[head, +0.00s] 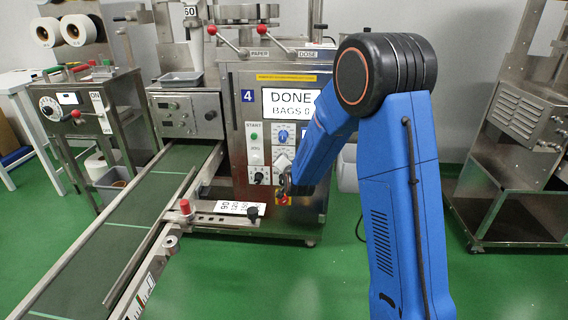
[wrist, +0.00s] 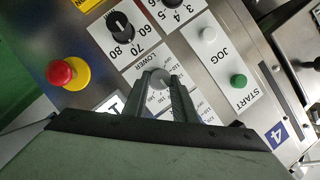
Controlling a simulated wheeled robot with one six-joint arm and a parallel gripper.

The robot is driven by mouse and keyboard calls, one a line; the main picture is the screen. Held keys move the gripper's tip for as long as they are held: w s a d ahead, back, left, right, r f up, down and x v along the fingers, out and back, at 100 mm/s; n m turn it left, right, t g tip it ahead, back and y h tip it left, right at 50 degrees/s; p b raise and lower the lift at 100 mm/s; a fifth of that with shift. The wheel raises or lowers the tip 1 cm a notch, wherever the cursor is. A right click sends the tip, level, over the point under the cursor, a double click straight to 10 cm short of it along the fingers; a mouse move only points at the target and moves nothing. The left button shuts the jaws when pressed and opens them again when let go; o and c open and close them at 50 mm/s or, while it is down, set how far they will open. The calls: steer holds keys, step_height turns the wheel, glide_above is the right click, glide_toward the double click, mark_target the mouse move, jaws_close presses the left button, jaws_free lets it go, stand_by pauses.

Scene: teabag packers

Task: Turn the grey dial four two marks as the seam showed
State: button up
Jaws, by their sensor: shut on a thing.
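The machine numbered 4 (head: 240,130) has a control panel and a screen (head: 292,103) reading DONE, BAGS 0. In the wrist view a small grey dial (wrist: 160,79) sits between my fingertips, on a white scale plate labelled LOWER. My gripper (wrist: 160,84) is shut on this dial. The fingers cover part of the scale, so I cannot tell which mark the dial points to. In the head view my gripper (head: 286,180) is at the lower right of the panel and hides the grey dial.
Near the grey dial are a black knob (wrist: 121,28) with marks 60 to 80, a red emergency stop (wrist: 60,72), a white JOG button (wrist: 208,35) and a green START button (wrist: 239,81). A blue dial (head: 283,136) is above my gripper. A conveyor (head: 130,215) runs at left.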

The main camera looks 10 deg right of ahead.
steer(key=o, duration=1)
steer(key=shift+o, duration=0.2)
steer(key=v, duration=1.7)
steer(key=shift+s, duration=0.25)
steer(key=shift+d, duration=0.15)
